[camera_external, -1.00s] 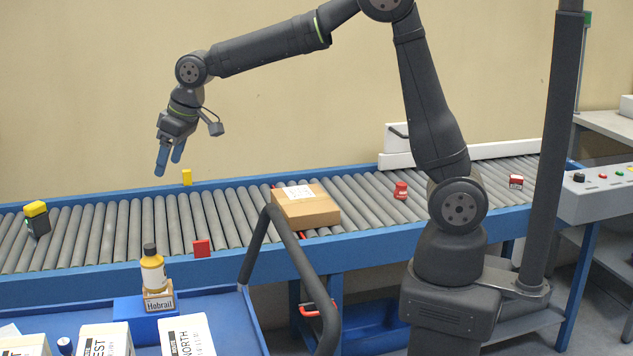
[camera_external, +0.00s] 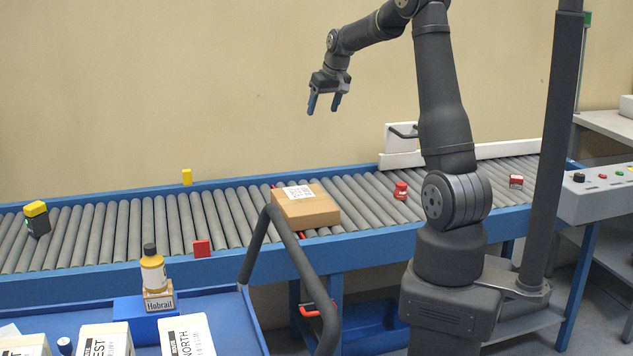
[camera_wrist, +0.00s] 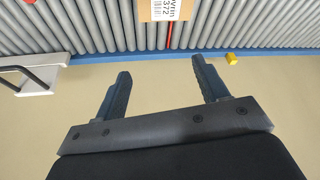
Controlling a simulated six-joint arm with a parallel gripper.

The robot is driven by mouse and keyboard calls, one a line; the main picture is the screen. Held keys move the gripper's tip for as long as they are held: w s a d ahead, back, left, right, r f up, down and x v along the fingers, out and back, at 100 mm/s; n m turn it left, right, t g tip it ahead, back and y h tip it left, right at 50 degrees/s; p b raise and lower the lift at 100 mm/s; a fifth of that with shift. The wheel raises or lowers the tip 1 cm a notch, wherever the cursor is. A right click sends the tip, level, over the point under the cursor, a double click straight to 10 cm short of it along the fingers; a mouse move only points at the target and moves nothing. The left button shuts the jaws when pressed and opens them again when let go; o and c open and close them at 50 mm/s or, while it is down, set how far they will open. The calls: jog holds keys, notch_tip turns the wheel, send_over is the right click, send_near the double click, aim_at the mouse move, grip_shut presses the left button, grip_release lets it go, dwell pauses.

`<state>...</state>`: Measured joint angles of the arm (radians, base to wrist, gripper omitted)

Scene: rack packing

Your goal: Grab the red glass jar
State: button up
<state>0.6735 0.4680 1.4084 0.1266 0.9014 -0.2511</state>
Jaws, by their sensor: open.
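A small red jar (camera_external: 400,190) stands on the conveyor rollers, right of the cardboard box and just left of my arm's lower links. In the wrist view a piece of a red thing (camera_wrist: 16,13) shows at the upper left edge, probably the jar. My gripper (camera_external: 323,112) is open and empty, high above the conveyor's far side, up and to the left of the jar. In the wrist view my gripper (camera_wrist: 160,75) shows its two blue fingers spread, with nothing between them.
The cardboard box (camera_external: 306,207) with a white label sits on the roller conveyor (camera_external: 225,215). A red-and-white block (camera_external: 515,182) is farther right. A black-and-yellow container (camera_external: 37,219) stands at the far left. The blue cart (camera_external: 215,302) with a yellow bottle (camera_external: 153,271) is in front.

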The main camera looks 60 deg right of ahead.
jog(key=s+d+m, duration=0.2)
jog(key=s+d, duration=0.9)
jog(key=m+h, duration=0.1)
jog(key=m, duration=0.1)
send_over(402, 185)
jog(key=s+a, duration=0.4)
notch_tip(402, 185, down, 15)
jog(key=shift+g, duration=0.3)
jog(key=x, duration=1.2)
jog(key=shift+w+d+f, duration=0.15)
jog(key=shift+d, duration=0.25)
jog(key=x, duration=0.4)
jog(key=shift+s+f, duration=0.1)
jog(key=shift+s, duration=0.25)
jog(key=shift+w+d+f, duration=0.15)
jog(key=shift+w+f, duration=0.05)
jog(key=shift+f, duration=0.4)
jog(key=c, duration=1.2)
